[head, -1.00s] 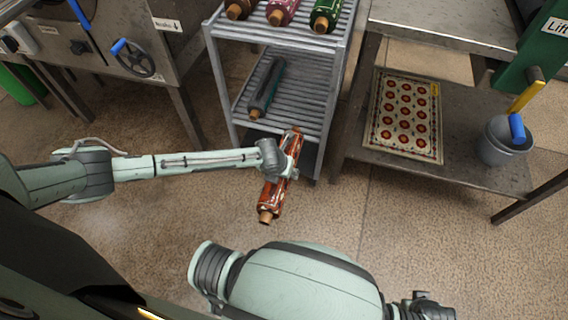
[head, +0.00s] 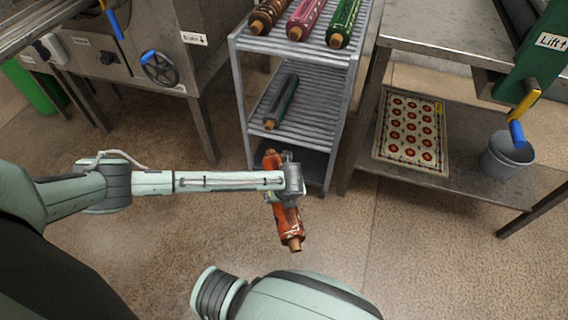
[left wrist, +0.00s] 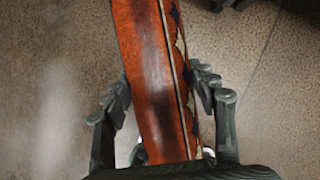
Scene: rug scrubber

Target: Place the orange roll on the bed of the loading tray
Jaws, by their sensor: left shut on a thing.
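The orange roll (head: 287,221) is a rolled rug on a wooden core, held in the air in front of the rack. My left gripper (head: 284,185) is shut on it near its middle and hides part of it in the head view. In the left wrist view the roll (left wrist: 150,70) runs up between the two fingers of my left gripper (left wrist: 162,115). My right gripper is not in view in either current frame; only a part of my right arm shows at the bottom. I cannot tell which surface is the loading tray's bed.
A grey slatted rack (head: 309,85) holds several rolls on top and a dark teal roll (head: 281,103) on its middle shelf. A steel bench to the right carries a patterned rug (head: 411,128) and a grey bucket (head: 505,155) on its lower shelf. A machine with a handwheel (head: 160,68) stands left.

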